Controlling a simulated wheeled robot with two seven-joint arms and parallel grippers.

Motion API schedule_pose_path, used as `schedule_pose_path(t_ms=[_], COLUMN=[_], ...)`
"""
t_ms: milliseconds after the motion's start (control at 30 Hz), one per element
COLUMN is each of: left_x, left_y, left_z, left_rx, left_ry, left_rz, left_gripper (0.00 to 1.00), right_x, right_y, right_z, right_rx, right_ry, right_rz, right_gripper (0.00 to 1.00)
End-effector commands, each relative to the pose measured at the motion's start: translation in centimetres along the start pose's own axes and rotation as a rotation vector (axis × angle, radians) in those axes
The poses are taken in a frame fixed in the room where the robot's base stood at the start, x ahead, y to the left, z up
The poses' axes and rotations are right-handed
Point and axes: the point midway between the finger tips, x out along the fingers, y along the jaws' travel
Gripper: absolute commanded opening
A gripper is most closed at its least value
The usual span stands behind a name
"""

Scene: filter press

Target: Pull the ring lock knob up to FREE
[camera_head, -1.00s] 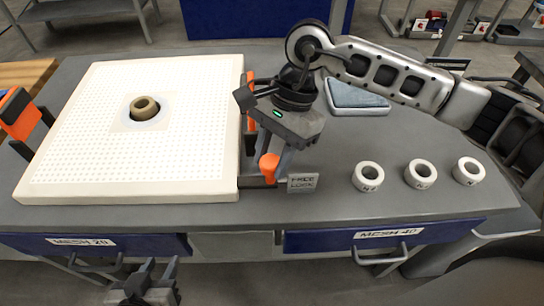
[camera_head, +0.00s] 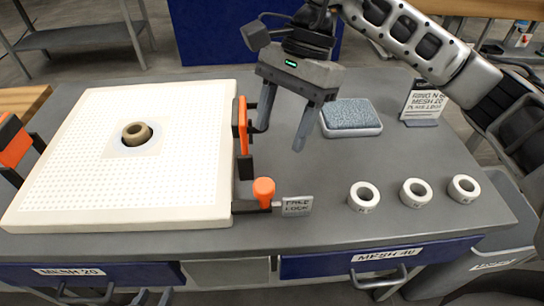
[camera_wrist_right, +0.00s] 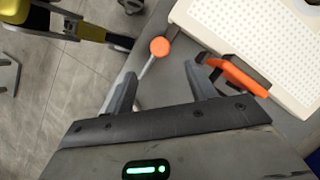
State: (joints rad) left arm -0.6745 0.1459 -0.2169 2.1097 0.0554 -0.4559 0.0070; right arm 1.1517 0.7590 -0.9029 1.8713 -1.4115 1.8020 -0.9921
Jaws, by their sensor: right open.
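The orange ring lock knob (camera_head: 263,190) stands upright at the front right corner of the white perforated plate (camera_head: 75,185). The small FREE/LOCK sign (camera_head: 297,206) is just right of it, and the knob's top is above the sign's upper edge. My right gripper (camera_head: 280,138) is open and empty, above and behind the knob, clear of it. In the right wrist view the knob (camera_wrist_right: 159,46) shows beyond the gap between the open fingers (camera_wrist_right: 162,73). My left gripper (camera_head: 152,297) is mostly cut off at the bottom edge.
An orange clamp (camera_head: 243,125) stands on the plate's right edge. A brown ring (camera_head: 136,133) sits in the plate.

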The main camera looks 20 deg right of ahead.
Motion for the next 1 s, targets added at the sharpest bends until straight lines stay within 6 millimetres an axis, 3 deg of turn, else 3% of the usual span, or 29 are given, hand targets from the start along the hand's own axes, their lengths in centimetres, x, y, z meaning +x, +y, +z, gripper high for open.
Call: schedule_pose_path(t_ms=[100, 333, 1000], left_x=[0.1, 0.0, 0.0], left_y=[0.1, 0.1, 0.1], left_z=[0.0, -0.3, -0.2], left_rx=[-0.004, -0.008, -0.009], left_ry=[0.003, 0.012, 0.008], left_rz=[0.001, 0.002, 0.001], left_gripper=[0.36, 0.36, 0.36], right_x=[-2.5, -5.2, -5.6], right_y=[-0.1, 0.0, 0.0], right_z=[0.0, 0.0, 0.0], right_rx=[0.000, 0.000, 0.000], right_ry=[0.001, 0.000, -0.001], right_rz=[-0.004, -0.002, 0.000], right_gripper=[0.56, 0.56, 0.56])
